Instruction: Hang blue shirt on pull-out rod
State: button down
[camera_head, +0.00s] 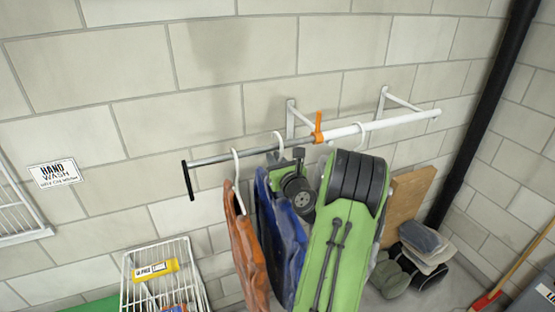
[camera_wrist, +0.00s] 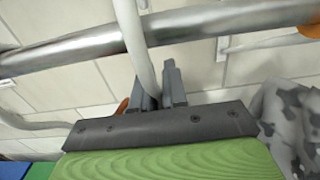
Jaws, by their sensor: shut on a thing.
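The blue shirt (camera_head: 284,238) hangs below the pull-out rod (camera_head: 225,155), between an orange-brown garment (camera_head: 245,245) and my green arm. My gripper (camera_head: 280,160) is just below the rod, shut on the white hanger (camera_wrist: 143,65) of the blue shirt. In the wrist view, the fingers (camera_wrist: 158,92) close around the hanger's stem, and the hook crosses in front of the metal rod (camera_wrist: 90,50). The hook's top is cut off there; in the head view it appears to reach over the rod, but contact is unclear. My arm hides part of the shirt.
An orange clamp (camera_head: 318,128) marks where the metal rod meets the white tube (camera_head: 395,122). Another white hanger (camera_head: 362,133) is on the tube; a camouflage garment (camera_wrist: 285,115) shows in the wrist view. A wire basket (camera_head: 160,285) stands lower left.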

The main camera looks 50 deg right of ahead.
jog(key=shift+f+b, duration=0.3)
jog(key=shift+f, duration=0.5)
jog(key=c, duration=1.1)
grip_release()
jog(key=shift+s, duration=0.1)
jog(key=b+v, duration=0.6)
jog(key=v, duration=0.8)
jog(key=shift+s+a+f, duration=0.1)
jog(key=shift+s+f, duration=0.05)
jog(key=shift+s, duration=0.2)
jog(key=shift+s+a+b, duration=0.4)
jog(key=shift+r, duration=0.2)
